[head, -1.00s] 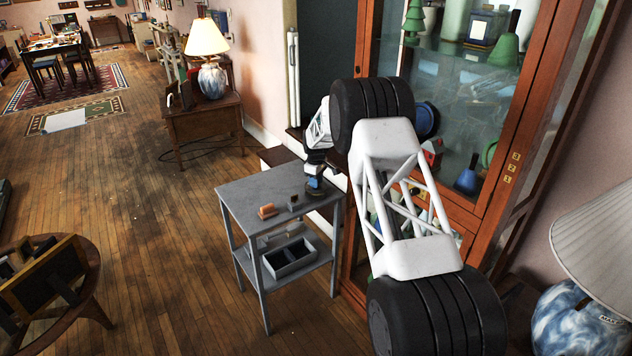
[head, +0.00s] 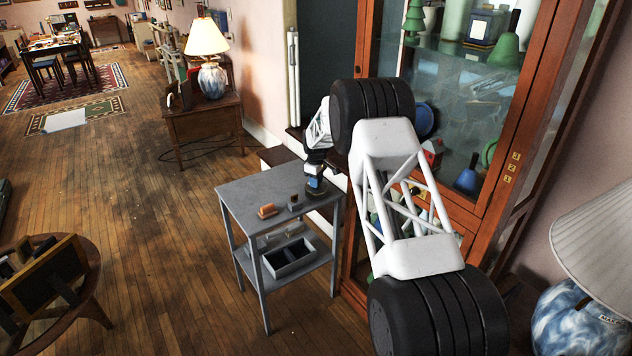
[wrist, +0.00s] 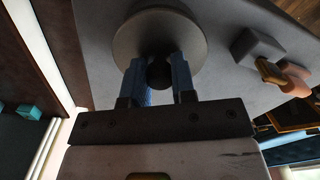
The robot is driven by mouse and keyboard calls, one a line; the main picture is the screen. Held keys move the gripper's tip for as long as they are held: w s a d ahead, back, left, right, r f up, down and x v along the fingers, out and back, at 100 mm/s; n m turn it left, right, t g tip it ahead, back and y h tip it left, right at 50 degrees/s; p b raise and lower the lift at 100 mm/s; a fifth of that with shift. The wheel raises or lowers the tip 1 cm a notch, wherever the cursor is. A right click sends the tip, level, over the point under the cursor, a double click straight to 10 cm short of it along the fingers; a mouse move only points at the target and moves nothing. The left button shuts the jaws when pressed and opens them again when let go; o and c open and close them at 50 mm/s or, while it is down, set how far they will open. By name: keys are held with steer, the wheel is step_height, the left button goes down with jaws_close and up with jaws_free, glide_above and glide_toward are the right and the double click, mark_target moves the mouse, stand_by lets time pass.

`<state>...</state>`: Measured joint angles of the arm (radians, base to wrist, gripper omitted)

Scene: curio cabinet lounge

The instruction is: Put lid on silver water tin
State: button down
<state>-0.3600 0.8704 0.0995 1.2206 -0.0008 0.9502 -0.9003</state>
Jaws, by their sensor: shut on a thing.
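A round grey lid (wrist: 128,40) with a dark round knob (wrist: 159,73) fills the upper middle of the wrist view. My gripper (wrist: 160,78) has its two blue fingers shut on that knob. In the head view my gripper (head: 314,181) is low over the back right corner of the grey side table, with the dark lid at its tip. The silver water tin cannot be made out; the lid and gripper hide what is directly below. I cannot tell whether the lid touches anything beneath it.
A divided grey tray (head: 290,270) sits on the lower shelf. The glass cabinet (head: 480,190) stands close on the right. The table's left part is clear.

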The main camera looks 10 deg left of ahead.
steer(key=shift+f, duration=0.65)
steer(key=c, duration=0.9)
jaws_free()
steer(key=shift+o, duration=0.2)
steer(key=shift+r, duration=0.1)
steer(key=shift+r, duration=3.8)
steer(key=shift+r, duration=0.1)
